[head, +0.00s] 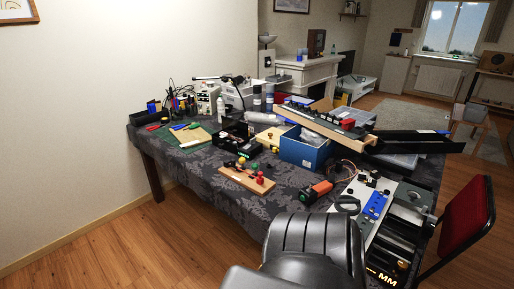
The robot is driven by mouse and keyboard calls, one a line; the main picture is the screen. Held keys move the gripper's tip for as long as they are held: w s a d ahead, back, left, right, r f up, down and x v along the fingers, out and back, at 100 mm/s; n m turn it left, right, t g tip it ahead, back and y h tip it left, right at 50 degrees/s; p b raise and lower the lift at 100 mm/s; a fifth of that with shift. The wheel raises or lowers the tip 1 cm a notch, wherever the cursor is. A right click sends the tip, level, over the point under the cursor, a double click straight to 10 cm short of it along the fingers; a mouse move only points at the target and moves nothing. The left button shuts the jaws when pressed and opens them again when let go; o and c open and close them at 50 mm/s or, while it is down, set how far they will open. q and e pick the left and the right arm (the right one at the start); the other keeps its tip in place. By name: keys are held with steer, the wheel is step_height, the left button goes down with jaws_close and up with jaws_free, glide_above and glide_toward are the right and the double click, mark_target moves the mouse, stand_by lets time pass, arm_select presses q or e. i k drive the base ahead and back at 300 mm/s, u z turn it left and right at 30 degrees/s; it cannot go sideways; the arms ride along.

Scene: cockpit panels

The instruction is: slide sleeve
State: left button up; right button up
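I cannot tell for sure which part is the sleeve. A wooden board (236,178) with red, yellow and green knobs lies near the front edge of the cloth-covered table (205,160). A long wooden-sided panel (310,120) rests tilted above a blue box (299,153). A light panel with a blue strip (375,205) and a dark lettered panel stand at the right front. Neither gripper shows in the head view.
A dark grey rounded shape hides the table's front right part. An orange and black tool (318,190) lies behind it. A red chair (465,225) stands at the right. Bottles and small devices crowd the table's back. The wooden floor at left is clear.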

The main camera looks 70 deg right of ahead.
mark_target(233, 163)
steer(key=z, duration=1.05)
steer(key=i, duration=0.9)
steer(key=z, duration=0.95)
